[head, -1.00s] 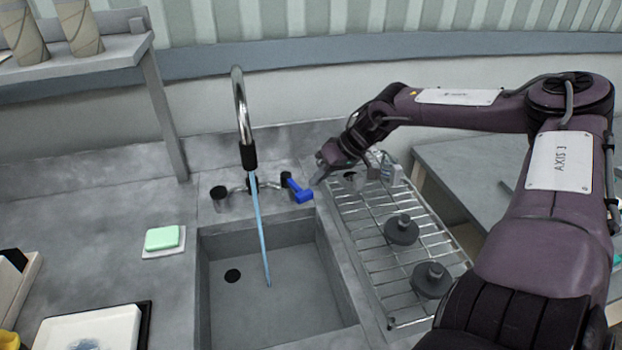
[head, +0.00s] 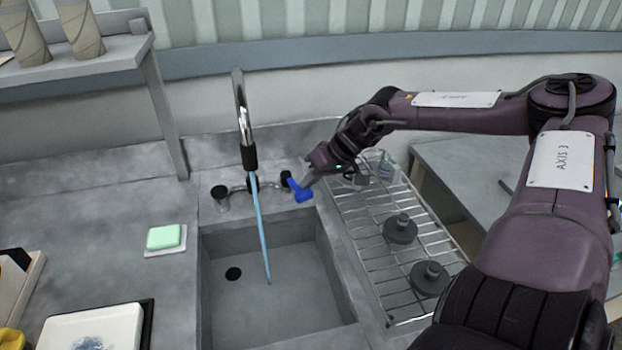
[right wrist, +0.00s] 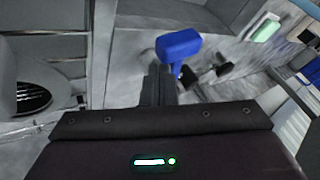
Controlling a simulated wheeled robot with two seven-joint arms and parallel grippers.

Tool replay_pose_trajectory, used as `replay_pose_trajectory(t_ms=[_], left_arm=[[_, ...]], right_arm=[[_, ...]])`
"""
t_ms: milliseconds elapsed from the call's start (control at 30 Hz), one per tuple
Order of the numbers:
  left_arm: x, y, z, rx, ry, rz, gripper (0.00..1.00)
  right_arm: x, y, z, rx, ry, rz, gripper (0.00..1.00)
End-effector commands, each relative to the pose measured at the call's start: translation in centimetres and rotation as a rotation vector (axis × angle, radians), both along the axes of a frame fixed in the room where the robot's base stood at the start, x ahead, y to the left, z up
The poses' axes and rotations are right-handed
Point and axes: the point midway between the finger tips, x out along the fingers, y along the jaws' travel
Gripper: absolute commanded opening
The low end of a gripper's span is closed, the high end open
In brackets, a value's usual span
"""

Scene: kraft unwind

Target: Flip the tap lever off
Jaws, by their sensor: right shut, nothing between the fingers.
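The tap has a tall chrome spout (head: 242,110) with a black nozzle, and a blue stream of water (head: 260,235) runs from it into the grey sink (head: 285,300). The blue tap lever (head: 299,190) sits to the right of the spout, behind the sink. It also shows in the right wrist view (right wrist: 178,44). My right gripper (head: 308,182) is shut and empty, its fingertips right beside the lever on its right. In the right wrist view the shut fingers (right wrist: 158,75) end just below the lever; I cannot tell whether they touch. My left gripper is not in view.
A wire drying rack (head: 385,240) with several dark and metal items stands right of the sink. A green soap bar (head: 163,237) lies on the left counter. A white tray (head: 95,328) is at the front left. A shelf (head: 75,62) with paper rolls is at the back left.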

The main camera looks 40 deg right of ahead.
Motion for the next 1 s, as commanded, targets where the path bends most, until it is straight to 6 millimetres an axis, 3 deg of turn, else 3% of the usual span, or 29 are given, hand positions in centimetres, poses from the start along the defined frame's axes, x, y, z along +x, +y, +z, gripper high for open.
replay_pose_trajectory(t_ms=[467, 600, 1000], left_arm=[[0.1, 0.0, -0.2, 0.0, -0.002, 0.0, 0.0], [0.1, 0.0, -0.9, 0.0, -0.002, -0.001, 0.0], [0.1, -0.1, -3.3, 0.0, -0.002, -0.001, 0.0]], right_arm=[[-0.2, 1.2, 0.0, 0.006, -0.003, -0.14, 0.0], [-0.2, 1.8, -0.2, 0.004, -0.002, -0.214, 0.0], [-0.1, 3.2, -0.2, 0.0, -0.001, -0.209, 0.0]])
